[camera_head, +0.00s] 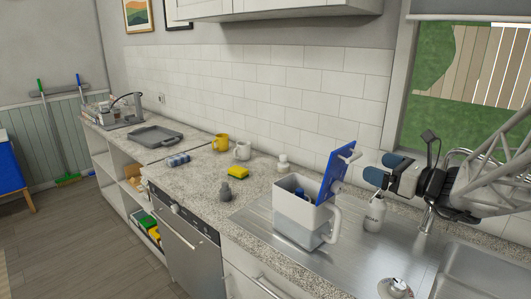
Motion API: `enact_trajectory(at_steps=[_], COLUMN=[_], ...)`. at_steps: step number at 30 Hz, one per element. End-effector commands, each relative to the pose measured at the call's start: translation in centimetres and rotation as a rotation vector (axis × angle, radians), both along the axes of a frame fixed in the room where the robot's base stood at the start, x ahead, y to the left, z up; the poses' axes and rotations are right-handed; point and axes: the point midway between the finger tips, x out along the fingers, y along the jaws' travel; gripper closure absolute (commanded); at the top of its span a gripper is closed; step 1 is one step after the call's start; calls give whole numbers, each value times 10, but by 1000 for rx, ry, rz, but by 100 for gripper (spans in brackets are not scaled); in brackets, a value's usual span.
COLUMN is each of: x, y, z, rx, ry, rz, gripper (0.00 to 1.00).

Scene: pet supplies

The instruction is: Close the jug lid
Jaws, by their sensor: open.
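The jug (302,217) is a white, box-shaped container with a handle on its right side, standing upright on the steel drainboard. Its blue lid (334,173) stands raised and tilted up at the jug's right rear side, so the jug is open. Something dark blue shows inside the opening. My gripper (383,169) is open and empty, with dark blue fingertips pointing left. In the picture it is to the right of the raised lid, with a visible gap between them. The lid's right face carries a pale fitting near its top.
A white bottle (375,215) stands right of the jug, below my gripper in the picture. A faucet (428,212) and sink basin (480,277) lie further right. The drainboard before the jug is clear.

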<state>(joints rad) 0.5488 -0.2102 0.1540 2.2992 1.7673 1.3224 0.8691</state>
Motion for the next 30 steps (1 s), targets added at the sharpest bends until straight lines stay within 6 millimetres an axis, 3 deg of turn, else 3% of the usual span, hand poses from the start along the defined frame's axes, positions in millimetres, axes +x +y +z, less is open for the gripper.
enact_trajectory(at_steps=[17, 30], x=[3, 27], y=[0, 21], z=[0, 0], rx=[8, 8], ry=[0, 0], rz=[-5, -2], gripper=[0, 0])
